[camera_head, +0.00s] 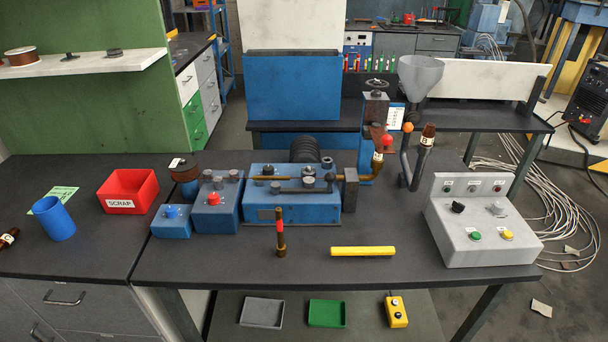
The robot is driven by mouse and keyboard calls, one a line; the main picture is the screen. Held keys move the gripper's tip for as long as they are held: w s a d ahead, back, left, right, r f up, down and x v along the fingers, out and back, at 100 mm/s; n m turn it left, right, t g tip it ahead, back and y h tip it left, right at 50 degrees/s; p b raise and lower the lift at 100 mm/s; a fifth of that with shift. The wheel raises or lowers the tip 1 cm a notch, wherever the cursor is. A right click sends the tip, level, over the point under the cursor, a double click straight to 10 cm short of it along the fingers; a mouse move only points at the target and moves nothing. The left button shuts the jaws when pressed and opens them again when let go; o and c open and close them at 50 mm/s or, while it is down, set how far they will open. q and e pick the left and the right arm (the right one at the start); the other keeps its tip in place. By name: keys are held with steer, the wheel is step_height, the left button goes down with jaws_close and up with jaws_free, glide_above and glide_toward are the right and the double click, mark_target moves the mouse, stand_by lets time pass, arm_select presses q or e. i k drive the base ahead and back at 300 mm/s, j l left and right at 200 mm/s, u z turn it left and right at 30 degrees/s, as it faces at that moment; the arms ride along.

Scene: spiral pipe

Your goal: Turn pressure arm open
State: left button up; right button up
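The blue machine (290,208) stands at the middle of the dark workbench. A dark flat arm (290,189) with round knobs lies across its top, roughly level. A lever with a red ball (387,140) and one with an orange ball (407,127) stand by the column. I cannot tell for sure which of these is the pressure arm. Neither of my grippers is in view.
A grey control box (483,225) stands at the right. A red scrap bin (128,191) and blue cup (54,218) are left. The bench's front middle is mostly clear.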

mark_target(309, 181)
steer(key=l+u, duration=0.1)
steer(key=l, duration=0.65)
steer(key=k+l+u, duration=0.1)
steer(key=l, duration=0.65)
steer(key=k, duration=0.05)
